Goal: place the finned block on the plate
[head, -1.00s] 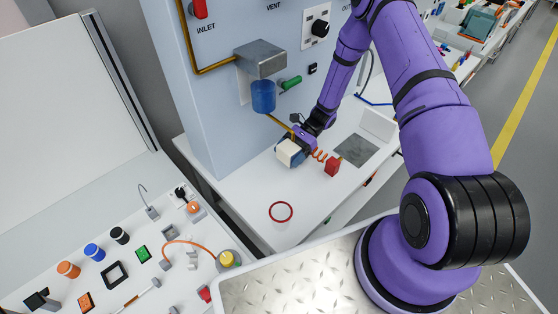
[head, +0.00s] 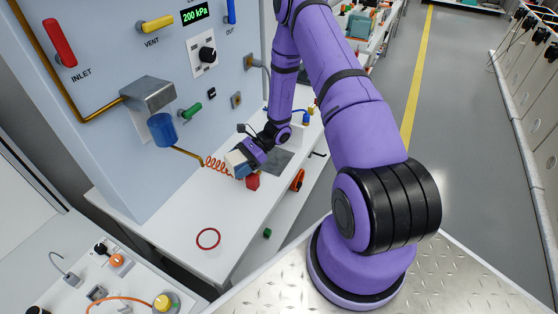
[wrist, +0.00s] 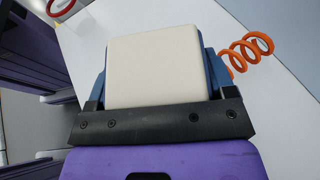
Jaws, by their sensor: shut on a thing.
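My gripper (head: 241,162) is shut on a cream-white block, the finned block (head: 234,158), over the bench. In the wrist view the block (wrist: 155,66) fills the space between the blue fingers, its smooth pale face toward the camera; no fins show on that face. A dark grey square plate (head: 279,161) lies on the bench to the right of the held block, partly covered by my arm. Nothing shows standing on its visible part. The head view does not clearly show the block's height above the bench.
An orange coil (head: 214,164) runs close beside the held block toward a red block (head: 252,182). A blue cylinder (head: 162,130) hangs under a metal box on the panel.

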